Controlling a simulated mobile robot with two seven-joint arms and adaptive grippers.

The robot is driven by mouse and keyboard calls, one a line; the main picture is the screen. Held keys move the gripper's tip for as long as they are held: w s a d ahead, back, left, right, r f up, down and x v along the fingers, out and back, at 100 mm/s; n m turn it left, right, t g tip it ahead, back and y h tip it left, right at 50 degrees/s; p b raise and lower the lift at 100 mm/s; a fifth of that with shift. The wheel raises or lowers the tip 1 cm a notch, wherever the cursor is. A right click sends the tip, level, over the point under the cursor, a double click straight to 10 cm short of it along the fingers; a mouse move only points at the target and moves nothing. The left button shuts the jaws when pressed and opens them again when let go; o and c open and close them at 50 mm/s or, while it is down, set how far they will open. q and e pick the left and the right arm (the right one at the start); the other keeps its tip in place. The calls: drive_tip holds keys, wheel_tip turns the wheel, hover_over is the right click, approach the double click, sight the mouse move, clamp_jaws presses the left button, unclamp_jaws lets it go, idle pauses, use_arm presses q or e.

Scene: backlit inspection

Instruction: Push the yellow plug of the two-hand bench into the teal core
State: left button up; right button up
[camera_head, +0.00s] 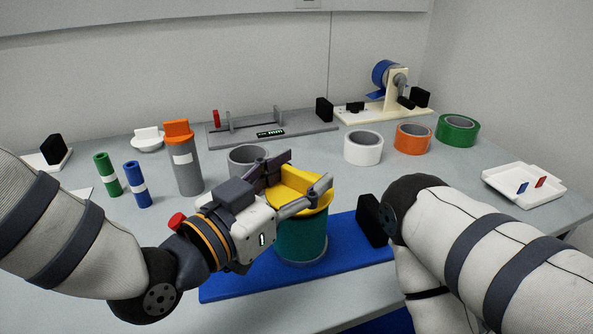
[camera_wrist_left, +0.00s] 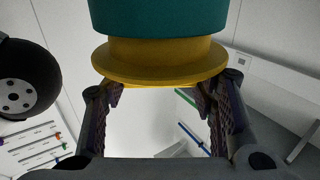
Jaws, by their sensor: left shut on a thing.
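The yellow plug (camera_head: 306,190) has a wide round flange and a raised grip on top. It sits at the mouth of the upright teal core (camera_head: 302,242), which stands on the blue base (camera_head: 235,288). My left gripper (camera_head: 306,174) is shut on the plug's raised grip. In the left wrist view, the plug (camera_wrist_left: 160,62) shows a narrower yellow band between its flange and the teal core (camera_wrist_left: 160,18), so it is not flush. My left fingers (camera_wrist_left: 160,98) reach the flange's other side. My right arm reaches in from the right; its gripper is hidden.
A black block (camera_head: 371,220) stands at the blue base's right end. Behind are a grey cup (camera_head: 246,158) and a grey cylinder with an orange top (camera_head: 184,165). White, orange and green tape rolls (camera_head: 457,130) stand back right. A white tray (camera_head: 524,186) lies right.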

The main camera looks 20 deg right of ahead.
use_arm(q)
drive_tip(key=shift+f, duration=0.95)
drive_tip(key=o, duration=1.1)
drive_tip(key=v, duration=1.2)
